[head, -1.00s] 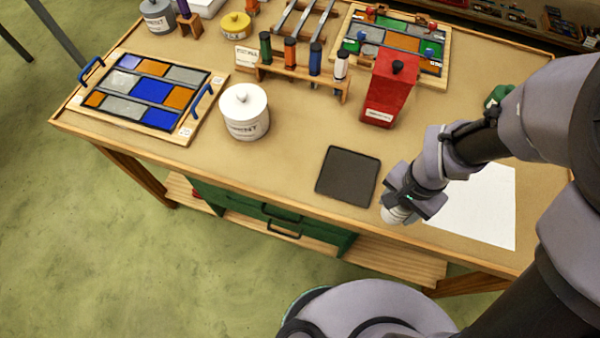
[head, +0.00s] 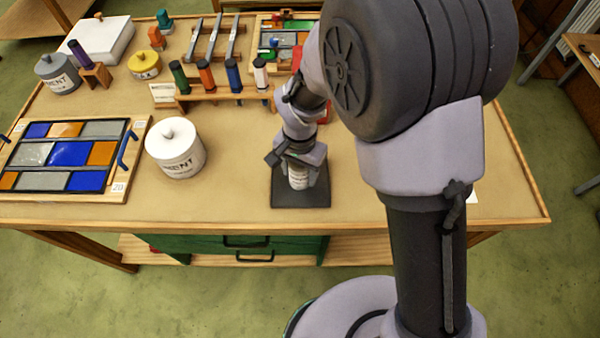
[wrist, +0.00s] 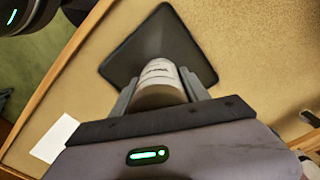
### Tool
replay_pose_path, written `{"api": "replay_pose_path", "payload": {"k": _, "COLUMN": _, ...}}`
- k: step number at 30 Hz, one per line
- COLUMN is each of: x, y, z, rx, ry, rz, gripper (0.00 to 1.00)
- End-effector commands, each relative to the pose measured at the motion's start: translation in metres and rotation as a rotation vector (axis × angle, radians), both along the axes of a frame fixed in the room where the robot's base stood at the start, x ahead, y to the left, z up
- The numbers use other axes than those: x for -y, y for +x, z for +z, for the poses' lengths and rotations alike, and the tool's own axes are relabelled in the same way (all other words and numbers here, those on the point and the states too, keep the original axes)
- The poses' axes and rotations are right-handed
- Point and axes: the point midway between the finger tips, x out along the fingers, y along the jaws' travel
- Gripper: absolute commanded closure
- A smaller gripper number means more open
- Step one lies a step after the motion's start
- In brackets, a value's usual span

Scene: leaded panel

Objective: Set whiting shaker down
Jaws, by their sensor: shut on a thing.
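The whiting shaker (head: 298,177) is a small pale cylinder with a printed label. My gripper (head: 299,170) is shut around it and holds it upright over the dark square mat (head: 287,203). In the wrist view the shaker (wrist: 160,82) sits between the two fingers of my gripper (wrist: 162,92), with the dark mat (wrist: 150,37) behind it. I cannot tell for sure whether the shaker's base touches the mat.
A white lidded cement pot (head: 175,150) stands left of the mat. A leaded panel (head: 65,155) lies at far left. A rack of coloured-handled tools (head: 215,95) stands behind. My arm hides much of the right side.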

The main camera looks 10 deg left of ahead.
Motion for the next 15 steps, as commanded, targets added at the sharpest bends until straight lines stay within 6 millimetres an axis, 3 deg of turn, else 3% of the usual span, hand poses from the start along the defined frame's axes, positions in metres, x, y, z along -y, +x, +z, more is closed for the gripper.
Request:
{"api": "replay_pose_path", "payload": {"k": 8, "x": 0.0001, "y": 0.0004, "z": -0.0021, "rx": 0.001, "ry": 0.001, "rz": 0.001, "gripper": 1.0}}
{"api": "replay_pose_path", "payload": {"k": 9, "x": 0.0001, "y": 0.0002, "z": -0.0019, "rx": 0.001, "ry": 0.001, "rz": 0.001, "gripper": 0.43}}
{"api": "replay_pose_path", "payload": {"k": 12, "x": 0.0002, "y": 0.0001, "z": -0.0011, "rx": 0.001, "ry": 0.001, "rz": 0.001, "gripper": 0.25}}
{"api": "replay_pose_path", "payload": {"k": 15, "x": 0.0002, "y": 0.0001, "z": -0.001, "rx": 0.001, "ry": 0.001, "rz": 0.001, "gripper": 0.25}}
